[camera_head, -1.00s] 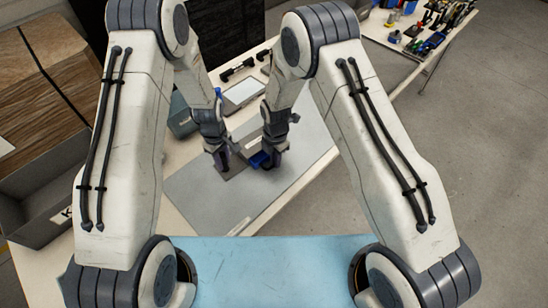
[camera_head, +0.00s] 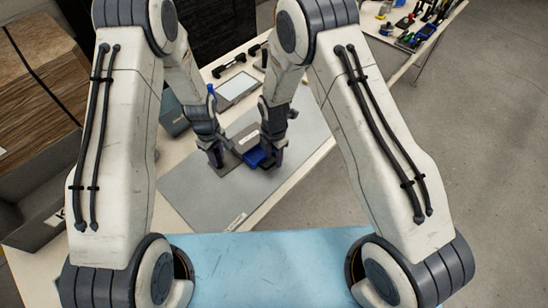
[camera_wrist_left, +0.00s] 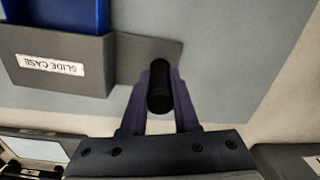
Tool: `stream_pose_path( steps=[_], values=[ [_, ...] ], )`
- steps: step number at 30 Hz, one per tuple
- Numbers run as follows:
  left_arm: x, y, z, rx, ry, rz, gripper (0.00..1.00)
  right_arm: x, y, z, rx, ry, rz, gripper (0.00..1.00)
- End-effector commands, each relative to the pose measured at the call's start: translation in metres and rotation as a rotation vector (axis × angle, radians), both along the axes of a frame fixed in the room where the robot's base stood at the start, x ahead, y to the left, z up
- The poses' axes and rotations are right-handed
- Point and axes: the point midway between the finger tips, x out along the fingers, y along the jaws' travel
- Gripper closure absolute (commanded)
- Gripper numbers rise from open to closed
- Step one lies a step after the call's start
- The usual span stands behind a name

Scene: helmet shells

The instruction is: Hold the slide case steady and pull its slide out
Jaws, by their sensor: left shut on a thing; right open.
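The grey slide case (camera_wrist_left: 60,65) lies on the grey mat, its label reading SLIDE CASE upside down in the left wrist view. The blue slide (camera_wrist_left: 62,14) shows inside it, running out of the picture's top edge. A flat dark tab extends from the case's right side, with a black post (camera_wrist_left: 159,85) at its end. My left gripper (camera_wrist_left: 160,95) is shut on that post. In the head view, my left gripper (camera_head: 216,160) is left of the blue slide (camera_head: 254,157). My right gripper (camera_head: 276,156) is open, close beside the slide's right; contact cannot be told.
The grey mat (camera_head: 195,190) has free room in front of the grippers. A white-screened device (camera_head: 237,88) and black tools (camera_head: 229,66) lie behind. A teal box (camera_head: 172,116) stands at the left, beyond a grey bin (camera_head: 35,185). A blue surface (camera_head: 270,262) is nearest me.

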Motion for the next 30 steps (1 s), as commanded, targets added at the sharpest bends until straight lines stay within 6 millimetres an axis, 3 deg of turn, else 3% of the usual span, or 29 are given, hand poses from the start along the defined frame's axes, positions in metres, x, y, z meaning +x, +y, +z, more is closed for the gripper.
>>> stream_pose_path(
  steps=[9, 15, 21, 30],
  values=[
    [0.001, 0.0, 0.0, 0.0, -0.002, 0.0, 1.0, 0.002, 0.001, 0.067, 0.002, -0.006, 0.0, 0.58],
    [0.001, 0.0, 0.0, 0.0, -0.002, 0.0, 1.0, 0.001, 0.0, 0.099, 0.002, -0.004, -0.001, 0.58],
    [0.001, 0.0, 0.0, 0.0, -0.002, 0.0, 1.0, 0.0, 0.0, 0.11, 0.001, -0.001, -0.001, 0.58],
    [0.001, 0.0, 0.0, 0.0, -0.002, 0.0, 1.0, 0.0, 0.0, 0.111, 0.0, 0.0, -0.001, 0.58]
  ],
)
